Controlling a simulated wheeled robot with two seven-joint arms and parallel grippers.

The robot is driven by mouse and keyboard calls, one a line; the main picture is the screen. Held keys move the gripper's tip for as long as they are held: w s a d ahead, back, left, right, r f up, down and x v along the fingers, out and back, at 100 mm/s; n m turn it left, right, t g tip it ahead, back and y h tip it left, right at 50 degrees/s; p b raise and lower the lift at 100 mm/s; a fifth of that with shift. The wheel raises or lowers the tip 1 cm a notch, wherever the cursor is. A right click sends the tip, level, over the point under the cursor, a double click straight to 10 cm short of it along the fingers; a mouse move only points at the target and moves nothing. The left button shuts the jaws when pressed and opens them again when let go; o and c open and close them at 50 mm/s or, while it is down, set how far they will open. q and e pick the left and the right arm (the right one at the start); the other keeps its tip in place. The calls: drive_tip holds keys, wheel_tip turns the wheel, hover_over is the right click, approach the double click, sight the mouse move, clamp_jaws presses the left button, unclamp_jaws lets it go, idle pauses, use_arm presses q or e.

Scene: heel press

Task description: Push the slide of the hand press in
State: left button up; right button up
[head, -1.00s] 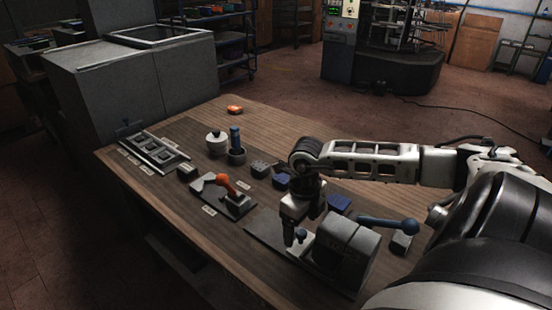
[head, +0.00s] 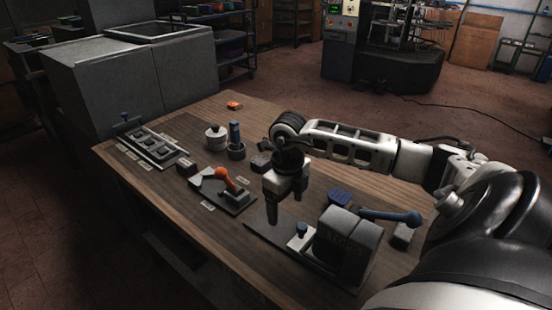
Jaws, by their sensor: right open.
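The hand press (head: 345,247) stands near the table's front right, a dark grey block on a dark base plate. A blue-grey lever (head: 392,215) sticks out to its right. Its slide (head: 299,241) is a light plate with a blue knob (head: 301,229), showing on the left side of the block. How far the slide reaches inside is hidden. My right gripper (head: 286,211) points down just left of and behind the knob, apart from it. Its fingers are open with nothing between them. My left gripper is not in view.
Left of the press stands a fixture with an orange handle (head: 229,180). Farther back are a white pot (head: 216,139), a cup with a blue-handled tool (head: 235,137) and a slotted rack (head: 153,146). A blue block (head: 340,196) lies behind the press. Bare wood lies along the front edge.

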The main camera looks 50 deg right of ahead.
wheel_tip(320, 180, up, 3)
drive_tip(key=shift+p, duration=0.9)
